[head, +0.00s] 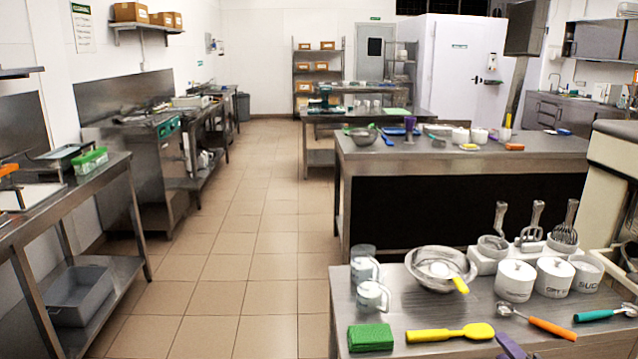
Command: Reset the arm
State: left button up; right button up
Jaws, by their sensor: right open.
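My left gripper is not in view.
The near table holds a green sponge (370,338), a steel bowl (440,270), two metal mugs (372,297), white canisters (515,281) and a teal-handled scoop (603,314). A cream machine (612,165) stands at right. The tiled aisle (240,260) is clear.

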jog(key=s+a+f+n+g, duration=0.3)
jog(key=a+f, duration=0.2)
jog(key=f, duration=0.5)
jog(key=s+a+f+n+g, duration=0.4)
jog(key=a+f, duration=0.1)
jog(key=f, duration=0.5)
jog(key=s+a+f+n+g+y, duration=0.1)
jog(key=s+a+f+n+g, duration=0.1)
jog(key=s+a+f, duration=0.2)
jog(key=s+a+f+n+g+y, duration=0.2)
jog(key=s+a+f+n+g, duration=0.1)
jog(key=s+a, duration=0.6)
jog(key=s+a+f+n+g+y, duration=0.2)
jog(key=s+a+f, duration=0.3)
jog(key=a, duration=0.8)
jog(key=shift+s+a+f+g, duration=0.15)
jog(key=shift+s+f+g, duration=0.1)
jog(key=shift+s+g, duration=0.6)
jog(key=shift+t, duration=0.25)
jog(key=shift+c, duration=0.4)
